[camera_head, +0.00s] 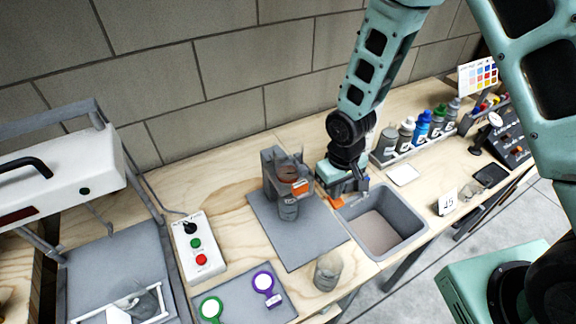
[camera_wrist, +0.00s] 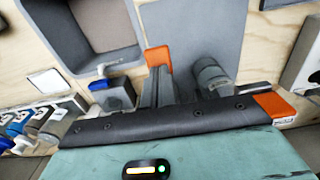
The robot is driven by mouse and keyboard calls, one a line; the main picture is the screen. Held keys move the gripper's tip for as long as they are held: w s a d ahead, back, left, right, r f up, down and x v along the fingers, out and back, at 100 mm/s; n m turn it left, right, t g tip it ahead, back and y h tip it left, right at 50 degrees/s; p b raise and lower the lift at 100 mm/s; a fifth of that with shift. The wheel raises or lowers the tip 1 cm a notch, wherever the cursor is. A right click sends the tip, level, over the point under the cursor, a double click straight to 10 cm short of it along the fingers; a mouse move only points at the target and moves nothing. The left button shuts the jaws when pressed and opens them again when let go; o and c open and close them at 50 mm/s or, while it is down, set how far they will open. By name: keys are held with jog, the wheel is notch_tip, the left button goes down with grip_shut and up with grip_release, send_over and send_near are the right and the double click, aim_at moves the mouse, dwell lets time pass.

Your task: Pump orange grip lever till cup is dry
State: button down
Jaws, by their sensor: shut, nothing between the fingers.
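The pump (camera_head: 270,175) is a grey stand on a grey mat, with a clear cup (camera_head: 289,172) at its top and a grey cylinder (camera_head: 289,209) below. I cannot tell how much liquid the cup holds. The orange grip lever (camera_head: 301,188) sticks out at the pump's right front; its orange end appears at the right in the wrist view (camera_wrist: 273,105). My gripper (camera_head: 335,203) is shut and empty, right of the lever and apart from it, near the sink's left edge. Its orange fingertips (camera_wrist: 158,56) show at the centre of the wrist view, left of the grey cylinder (camera_wrist: 212,76).
A grey sink (camera_head: 383,222) lies just right of my gripper, with a small tap (camera_wrist: 108,67) at its edge. Several bottles (camera_head: 422,127) stand behind it. A glass beaker (camera_head: 328,271) stands near the front edge. A button box (camera_head: 198,248) is at the left.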

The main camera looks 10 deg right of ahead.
jog(key=shift+f+b, duration=0.35)
jog(key=shift+f, duration=0.3)
jog(key=shift+r+p, duration=2.55)
jog(key=shift+r, duration=0.8)
jog(key=shift+r, duration=0.1)
notch_tip(320, 180, up, 5)
jog(key=p, duration=0.3)
jog(key=shift+p, duration=0.35)
jog(key=s+a+r+n+b, duration=0.2)
jog(key=s+b, duration=0.4)
jog(key=s, duration=0.4)
jog(key=s+a+r+n+b, duration=0.2)
jog(key=s+a+r+b, duration=0.2)
jog(key=s, duration=0.6)
jog(key=shift+a+r+y+b, duration=0.15)
jog(key=shift+r+y+b, duration=0.15)
jog(key=shift+r+b, duration=0.7)
